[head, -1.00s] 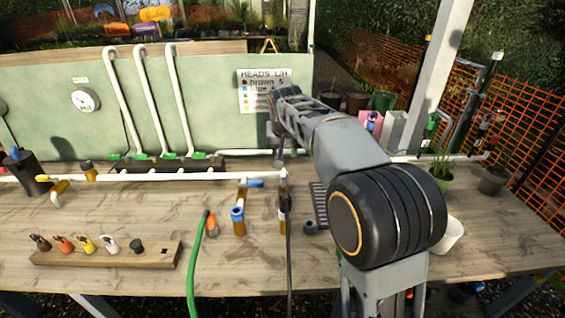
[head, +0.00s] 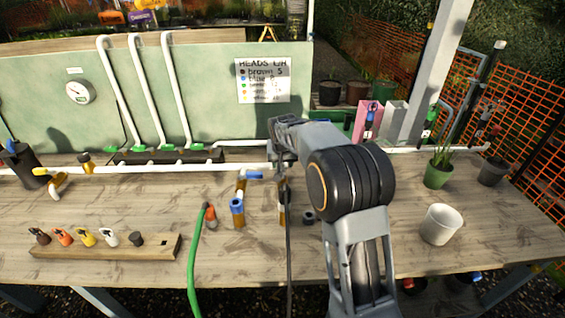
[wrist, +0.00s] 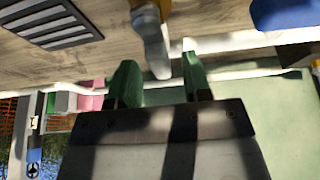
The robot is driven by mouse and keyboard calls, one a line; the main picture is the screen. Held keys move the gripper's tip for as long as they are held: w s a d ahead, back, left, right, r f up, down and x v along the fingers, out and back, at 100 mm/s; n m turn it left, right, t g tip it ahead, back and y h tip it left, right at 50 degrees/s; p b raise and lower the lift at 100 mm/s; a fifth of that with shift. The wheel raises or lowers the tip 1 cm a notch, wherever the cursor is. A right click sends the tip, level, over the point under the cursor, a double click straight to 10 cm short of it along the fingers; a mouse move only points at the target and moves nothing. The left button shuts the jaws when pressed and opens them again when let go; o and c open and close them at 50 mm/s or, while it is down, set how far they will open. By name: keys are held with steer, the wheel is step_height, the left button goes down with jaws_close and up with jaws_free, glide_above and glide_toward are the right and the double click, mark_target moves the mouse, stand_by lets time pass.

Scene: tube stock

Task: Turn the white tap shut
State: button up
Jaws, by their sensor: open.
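The white tap (wrist: 153,45) shows in the wrist view as a pale, blurred piece running down from a yellow fitting (wrist: 165,8). My gripper (wrist: 160,60) is open, with one green finger on each side of this piece. I cannot tell whether either finger touches it. In the head view my arm and its dark cable largely hide the tap and the gripper, right of the blue tap (head: 255,175) on the white pipe (head: 180,168). The blue tap's handle also shows in the wrist view (wrist: 285,12).
A wooden rack (head: 75,251) with several coloured heads lies at front left, near a green hose (head: 193,262). A white pot (head: 441,224) stands at right. A dark grate (wrist: 52,24) lies close to the gripper.

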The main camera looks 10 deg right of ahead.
steer(key=shift+w+f, duration=0.15)
steer(key=shift+f, duration=0.1)
jaws_close()
stand_by(0.3)
